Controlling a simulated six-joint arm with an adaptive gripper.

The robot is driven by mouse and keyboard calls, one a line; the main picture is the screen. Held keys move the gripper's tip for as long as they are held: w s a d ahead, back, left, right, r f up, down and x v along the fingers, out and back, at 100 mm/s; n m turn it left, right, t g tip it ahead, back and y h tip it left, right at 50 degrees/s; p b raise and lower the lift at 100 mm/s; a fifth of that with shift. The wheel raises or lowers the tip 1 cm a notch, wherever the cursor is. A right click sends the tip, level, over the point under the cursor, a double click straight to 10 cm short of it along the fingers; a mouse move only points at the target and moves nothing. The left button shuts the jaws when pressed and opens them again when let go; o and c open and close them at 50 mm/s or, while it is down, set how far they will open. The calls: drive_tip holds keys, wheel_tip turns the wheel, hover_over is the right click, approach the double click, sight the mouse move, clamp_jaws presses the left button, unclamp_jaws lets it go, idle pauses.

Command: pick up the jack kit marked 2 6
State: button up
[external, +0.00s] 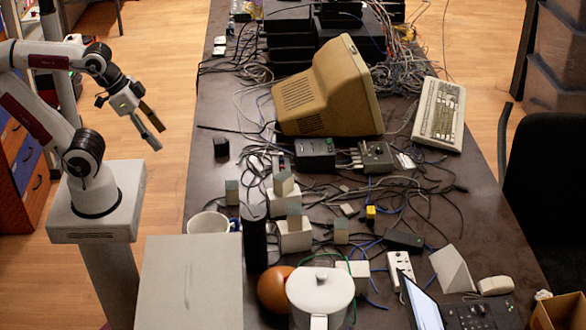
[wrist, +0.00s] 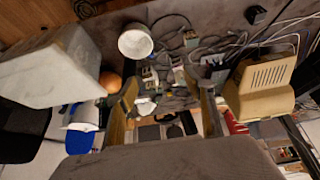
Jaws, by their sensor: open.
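Several small pale boxes stand among the cables in the middle of the table in the external view, including one at the back (external: 283,184), one nearer the front (external: 295,236) and one at the left (external: 232,192). They may be the jack kits. No marking is readable, so I cannot tell which one is marked 2 6. My gripper (external: 161,138) is raised left of the table, well apart from the boxes, open and empty. In the wrist view its two fingers (wrist: 167,102) stand apart, with small cluttered items far beyond them.
The dark table (external: 222,108) carries a beige monitor (external: 325,92), a keyboard (external: 439,114) and many cables. A white mug (external: 208,222), a black cylinder (external: 254,240), a large grey box (external: 190,284), an orange ball (external: 274,288) and a white pot (external: 320,292) crowd the near side.

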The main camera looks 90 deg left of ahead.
idle(0.3)
drive_tip(key=shift+o, duration=0.9)
